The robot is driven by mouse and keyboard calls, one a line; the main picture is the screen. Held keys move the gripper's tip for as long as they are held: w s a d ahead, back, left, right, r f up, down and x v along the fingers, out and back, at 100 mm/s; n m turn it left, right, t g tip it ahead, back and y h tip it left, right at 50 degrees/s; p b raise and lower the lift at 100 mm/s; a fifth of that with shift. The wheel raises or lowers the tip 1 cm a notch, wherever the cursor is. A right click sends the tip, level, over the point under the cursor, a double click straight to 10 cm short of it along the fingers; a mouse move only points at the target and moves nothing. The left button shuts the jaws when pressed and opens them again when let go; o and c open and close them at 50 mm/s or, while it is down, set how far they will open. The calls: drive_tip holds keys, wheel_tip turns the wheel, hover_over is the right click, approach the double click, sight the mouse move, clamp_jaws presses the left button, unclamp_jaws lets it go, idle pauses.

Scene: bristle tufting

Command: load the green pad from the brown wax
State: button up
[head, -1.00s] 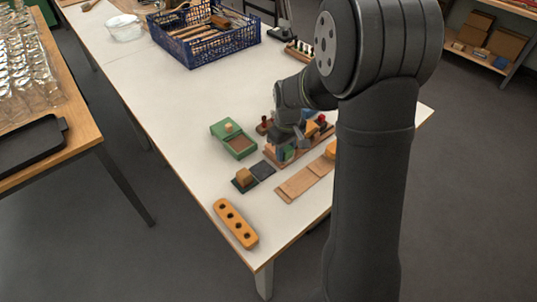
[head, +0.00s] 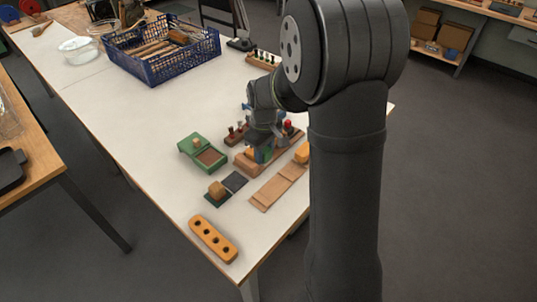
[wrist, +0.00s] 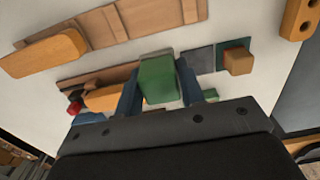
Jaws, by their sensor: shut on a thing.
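My gripper (wrist: 160,85) is shut on the green pad (wrist: 158,78), a green block between its two blue fingers in the wrist view. In the head view the gripper (head: 262,146) is over the wooden rack (head: 243,165); whether the pad touches the rack is unclear. A brown block (head: 217,188) sits on a dark green plate, left of the gripper, and also shows in the wrist view (wrist: 239,61). A green box (head: 188,146) with a brown filling (head: 209,157) stands farther left. I cannot tell which of these browns is the wax.
A dark grey plate (head: 234,181) lies beside the brown block. A flat wooden board (head: 277,187) and an orange block (head: 302,153) are near the right edge. An orange bar with holes (head: 213,239) lies in front. A blue crate (head: 160,50) stands at the back. The table's middle is clear.

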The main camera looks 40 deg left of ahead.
drive_tip(key=s+a, duration=0.2)
drive_tip(key=a, duration=0.8)
hover_over(210, 158)
drive_tip(key=f, duration=0.2)
drive_tip(key=shift+a+f, duration=0.1)
drive_tip(key=shift+f, duration=0.05)
drive_tip(key=shift+w+f, duration=0.1)
drive_tip(key=shift+f, duration=2.5)
drive_tip(key=shift+f, duration=0.6)
wheel_tip(210, 158, up, 7)
drive_tip(key=shift+w, duration=0.1)
